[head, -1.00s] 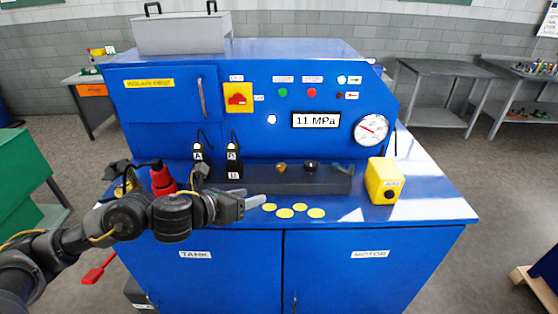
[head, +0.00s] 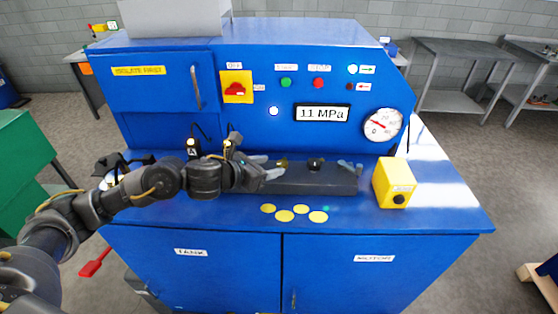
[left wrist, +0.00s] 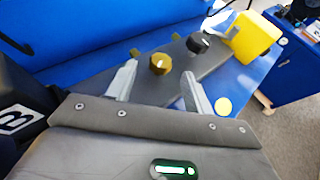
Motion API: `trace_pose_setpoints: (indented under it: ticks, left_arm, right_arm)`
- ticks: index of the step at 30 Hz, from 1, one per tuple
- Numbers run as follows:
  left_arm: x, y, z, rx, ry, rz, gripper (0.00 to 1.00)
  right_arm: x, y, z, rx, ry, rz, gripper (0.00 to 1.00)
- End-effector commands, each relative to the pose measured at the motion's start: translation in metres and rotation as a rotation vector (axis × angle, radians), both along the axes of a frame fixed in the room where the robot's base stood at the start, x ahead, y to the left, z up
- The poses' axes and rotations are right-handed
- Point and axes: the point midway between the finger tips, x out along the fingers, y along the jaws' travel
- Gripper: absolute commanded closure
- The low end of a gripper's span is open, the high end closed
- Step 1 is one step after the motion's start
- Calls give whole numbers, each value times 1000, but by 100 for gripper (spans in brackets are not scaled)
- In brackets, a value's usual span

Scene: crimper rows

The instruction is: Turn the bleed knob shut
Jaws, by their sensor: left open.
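A brass knob (head: 283,162) and a black knob (head: 315,163) stand on the dark block on the bench top. I cannot tell from any label which one is the bleed knob. My left gripper (head: 274,165) is open and empty, just left of the brass knob. In the left wrist view, the brass knob (left wrist: 160,63) shows between and just beyond the fingertips of the left gripper (left wrist: 160,80), with no clear contact. The black knob (left wrist: 198,42) is farther off to the right. My right gripper is not in view.
A yellow box (head: 393,183) with a black button stands right of the dark block (head: 315,183). Black connectors stand behind my left arm. Yellow discs (head: 284,215) mark the bench front. The gauge (head: 382,125) and the 11 MPa display (head: 322,114) are on the panel above.

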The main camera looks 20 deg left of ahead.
Motion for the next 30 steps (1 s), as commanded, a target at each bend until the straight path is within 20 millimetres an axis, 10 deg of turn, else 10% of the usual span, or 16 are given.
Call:
trace_pose_setpoints:
  ticks: [6,20,30]
  left_arm:
    - [26,-17,-10,-1,1,-1,48]
    - [36,-22,-17,0,-1,-1,48]
    - [35,-22,-17,0,-1,-1,93]
  right_arm:
    - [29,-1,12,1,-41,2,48]
    - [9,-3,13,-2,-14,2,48]
    - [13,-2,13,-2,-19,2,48]
